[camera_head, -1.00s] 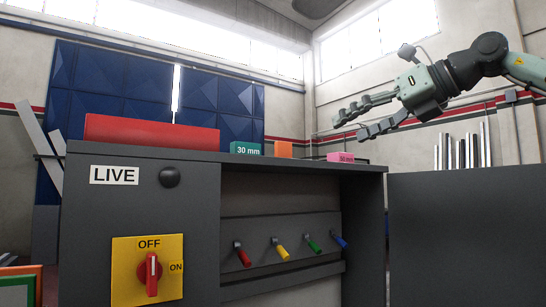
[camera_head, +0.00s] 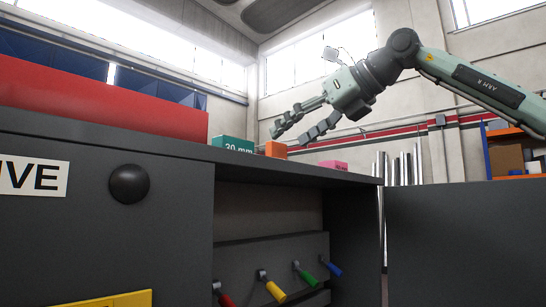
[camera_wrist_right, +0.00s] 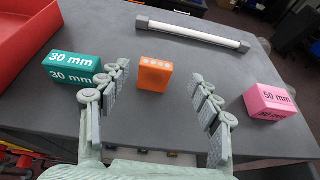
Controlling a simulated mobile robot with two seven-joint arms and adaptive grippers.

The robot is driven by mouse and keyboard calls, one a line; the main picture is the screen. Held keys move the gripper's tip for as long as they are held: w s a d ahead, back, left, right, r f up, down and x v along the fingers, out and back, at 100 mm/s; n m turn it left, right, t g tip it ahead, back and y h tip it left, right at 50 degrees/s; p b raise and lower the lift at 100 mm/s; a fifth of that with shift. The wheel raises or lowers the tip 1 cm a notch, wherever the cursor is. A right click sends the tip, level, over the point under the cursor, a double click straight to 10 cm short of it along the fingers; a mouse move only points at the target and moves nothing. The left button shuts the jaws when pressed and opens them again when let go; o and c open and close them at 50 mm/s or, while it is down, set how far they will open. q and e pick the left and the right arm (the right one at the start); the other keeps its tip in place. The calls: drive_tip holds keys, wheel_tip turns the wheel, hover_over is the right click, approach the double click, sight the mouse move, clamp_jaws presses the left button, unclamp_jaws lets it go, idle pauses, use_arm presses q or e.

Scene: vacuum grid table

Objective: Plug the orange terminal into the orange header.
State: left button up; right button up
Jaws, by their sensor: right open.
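An orange block (camera_head: 276,150), which looks like the orange terminal, stands on the cabinet top. In the right wrist view the orange block (camera_wrist_right: 154,76) shows a row of pale round spots along its upper face. My right gripper (camera_head: 289,131) is open and empty, reaching down from the right just above the block. In the wrist view the block stands in the gap between the fingers of the right gripper (camera_wrist_right: 161,76), apart from both. I cannot make out an orange header in either view. My left gripper is not in view.
A teal 30 mm block (camera_wrist_right: 72,67) is close left of the orange block, and a pink 50 mm block (camera_wrist_right: 268,103) is to the right. A red tray (camera_wrist_right: 22,40) and a white rod (camera_wrist_right: 192,34) also lie on top. Coloured levers (camera_head: 270,286) sit inside the open cabinet (camera_head: 100,235).

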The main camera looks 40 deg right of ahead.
sight(277, 143)
drive_tip(key=x, duration=0.5)
drive_tip(key=shift+a+f, duration=0.15)
drive_tip(key=shift+a, duration=0.1)
drive_tip(key=c, duration=1.2)
